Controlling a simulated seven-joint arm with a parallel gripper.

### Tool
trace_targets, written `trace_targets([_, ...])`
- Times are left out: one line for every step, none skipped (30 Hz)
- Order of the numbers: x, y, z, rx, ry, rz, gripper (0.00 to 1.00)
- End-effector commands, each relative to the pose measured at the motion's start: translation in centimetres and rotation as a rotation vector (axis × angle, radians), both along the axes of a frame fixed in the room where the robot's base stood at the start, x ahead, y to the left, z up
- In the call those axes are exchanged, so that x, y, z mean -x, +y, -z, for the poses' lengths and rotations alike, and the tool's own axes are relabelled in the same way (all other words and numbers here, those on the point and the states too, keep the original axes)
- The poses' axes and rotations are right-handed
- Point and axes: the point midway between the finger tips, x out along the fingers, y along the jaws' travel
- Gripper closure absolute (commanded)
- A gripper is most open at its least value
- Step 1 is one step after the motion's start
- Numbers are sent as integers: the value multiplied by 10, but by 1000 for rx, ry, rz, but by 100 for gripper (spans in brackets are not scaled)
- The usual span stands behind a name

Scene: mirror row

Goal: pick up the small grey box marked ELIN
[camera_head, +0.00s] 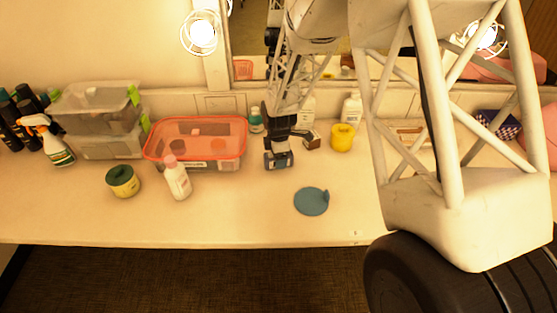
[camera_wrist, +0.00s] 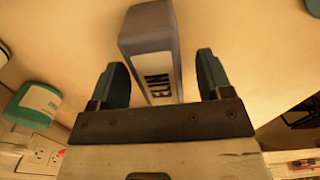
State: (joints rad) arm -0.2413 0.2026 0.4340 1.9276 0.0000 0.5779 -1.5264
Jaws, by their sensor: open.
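The small grey box (camera_wrist: 148,45) marked ELIN shows in the wrist view, with its white label facing me. My gripper (camera_wrist: 162,60) is open, with one teal finger to each side of the box's label end. I see a gap beside each finger, and the box is not gripped. In the head view my gripper (camera_head: 278,160) is low over the counter, right of the red-lidded container. I cannot make out the grey box there; my gripper or arm may hide it.
A red-lidded clear container (camera_head: 195,155) stands left of my gripper, with a white bottle (camera_head: 178,180) in front. A small brown box (camera_head: 312,141) and a yellow jar (camera_head: 342,138) stand to the right. A blue disc (camera_head: 311,201) lies in front. A mirror is behind.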

Motion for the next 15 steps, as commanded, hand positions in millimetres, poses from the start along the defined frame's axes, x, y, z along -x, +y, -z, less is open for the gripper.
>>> trace_targets([0,0,0,0,0,0,28])
trace_targets([0,0,0,0,0,0,28])
trace_targets([0,0,0,0,0,0,28])
trace_targets([0,0,0,0,0,0,28])
trace_targets([0,0,0,0,0,0,28])
trace_targets([0,0,0,0,0,0,28])
trace_targets([0,0,0,0,0,0,28])
trace_targets([0,0,0,0,0,0,28])
trace_targets([0,0,0,0,0,0,28])
trace_targets([0,0,0,0,0,0,28])
trace_targets([0,0,0,0,0,0,28])
trace_targets([0,0,0,0,0,0,28])
trace_targets([0,0,0,0,0,0,28])
trace_targets([0,0,0,0,0,0,28])
trace_targets([0,0,0,0,0,0,31])
